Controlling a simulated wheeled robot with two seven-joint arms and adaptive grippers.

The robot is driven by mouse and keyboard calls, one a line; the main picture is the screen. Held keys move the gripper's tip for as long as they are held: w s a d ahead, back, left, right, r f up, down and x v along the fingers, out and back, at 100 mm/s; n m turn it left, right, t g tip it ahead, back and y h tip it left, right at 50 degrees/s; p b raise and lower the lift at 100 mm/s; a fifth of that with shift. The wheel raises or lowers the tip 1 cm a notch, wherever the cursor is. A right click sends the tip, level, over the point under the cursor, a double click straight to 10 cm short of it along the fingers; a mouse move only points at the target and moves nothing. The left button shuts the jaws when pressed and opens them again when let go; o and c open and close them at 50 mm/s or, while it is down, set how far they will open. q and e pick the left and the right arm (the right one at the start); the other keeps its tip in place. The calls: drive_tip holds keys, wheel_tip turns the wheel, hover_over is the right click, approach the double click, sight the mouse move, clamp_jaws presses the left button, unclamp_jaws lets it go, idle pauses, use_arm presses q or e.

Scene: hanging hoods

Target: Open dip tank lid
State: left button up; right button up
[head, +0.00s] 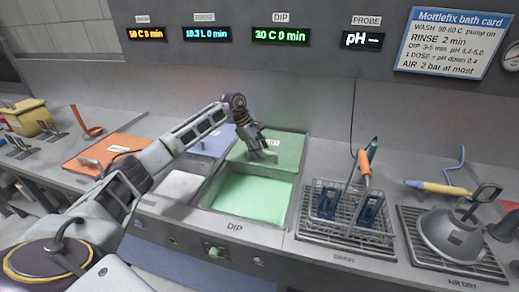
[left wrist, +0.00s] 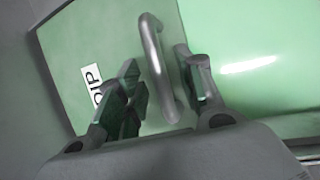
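The green dip tank lid (head: 285,150) lies over the rear of the dip tank, and the front of the tank is uncovered, with pale green liquid (head: 250,197) in it. In the left wrist view the lid (left wrist: 90,45) shows a DIP label and a grey bar handle (left wrist: 158,70). My left gripper (head: 260,150) is at the lid; in the left wrist view (left wrist: 162,90) its fingers stand apart on either side of the handle. I cannot tell whether either finger touches it. My right gripper is not in view.
A wire drain basket (head: 345,212) with blue pieces and an orange-handled tool stands right of the tank. A grey hood (head: 450,235) lies on the air dry rack. An orange lid (head: 108,152) and a blue lid (head: 213,143) are to the left. A wall rises behind.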

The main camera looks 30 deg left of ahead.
use_arm(q)
drive_tip(key=v, duration=1.2)
drive_tip(key=shift+f, duration=0.1)
idle(0.5)
